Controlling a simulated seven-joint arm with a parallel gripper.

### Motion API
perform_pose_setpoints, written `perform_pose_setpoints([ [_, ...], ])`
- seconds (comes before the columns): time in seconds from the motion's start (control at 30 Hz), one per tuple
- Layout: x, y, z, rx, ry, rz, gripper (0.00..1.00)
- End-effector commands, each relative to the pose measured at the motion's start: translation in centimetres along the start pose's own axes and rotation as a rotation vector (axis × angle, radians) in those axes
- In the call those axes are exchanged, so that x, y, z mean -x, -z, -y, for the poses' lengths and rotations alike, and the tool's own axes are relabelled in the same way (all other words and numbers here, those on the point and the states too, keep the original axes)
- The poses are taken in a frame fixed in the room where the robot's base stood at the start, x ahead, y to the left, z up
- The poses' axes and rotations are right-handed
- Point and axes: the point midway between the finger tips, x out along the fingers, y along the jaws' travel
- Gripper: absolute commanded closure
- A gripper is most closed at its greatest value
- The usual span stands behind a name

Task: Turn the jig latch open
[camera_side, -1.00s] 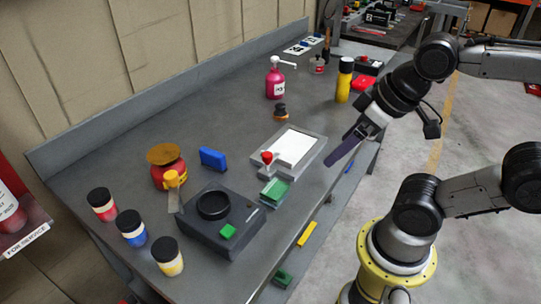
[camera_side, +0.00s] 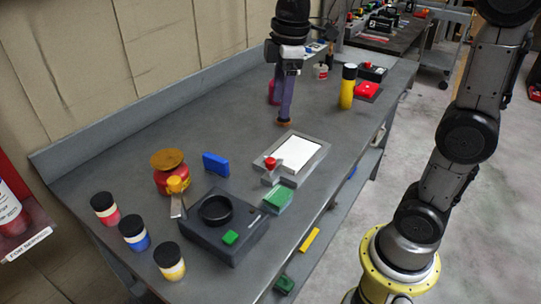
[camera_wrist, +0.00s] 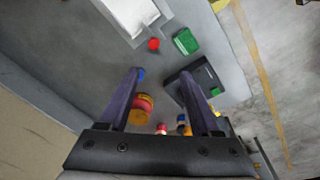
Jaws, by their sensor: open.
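A grey jig frame (camera_side: 320,158) with a white plate (camera_side: 299,152) lies on the bench, right of its middle. A red knob (camera_side: 270,163) on a small grey block sits at its near left corner; I take this to be the latch. In the wrist view the red knob (camera_wrist: 154,44) shows beside the white plate (camera_wrist: 130,12), near the top. My gripper (camera_side: 284,118) points down over the bench, behind the jig and apart from it. It is open and empty, with its fingers spread in the wrist view (camera_wrist: 160,72).
A green block (camera_side: 278,200) sits close in front of the knob. A dark box with a black ring (camera_side: 216,209), a red jar (camera_side: 168,178), a blue block (camera_side: 215,164) and several paint jars (camera_side: 134,233) stand left. A yellow bottle (camera_side: 347,92) stands right. A pink bottle is mostly hidden behind my fingers.

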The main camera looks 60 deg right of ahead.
Motion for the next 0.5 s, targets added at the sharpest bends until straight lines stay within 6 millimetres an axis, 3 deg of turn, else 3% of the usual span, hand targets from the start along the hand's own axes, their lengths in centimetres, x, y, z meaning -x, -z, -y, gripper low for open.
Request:
perform_pose_setpoints([
  [0.17, -3.0, 1.4, -2.5, -0.014, 0.057, 0.05, 0.36],
  [0.5, -6.2, 1.2, -2.6, -0.022, 0.088, 0.076, 0.36],
])
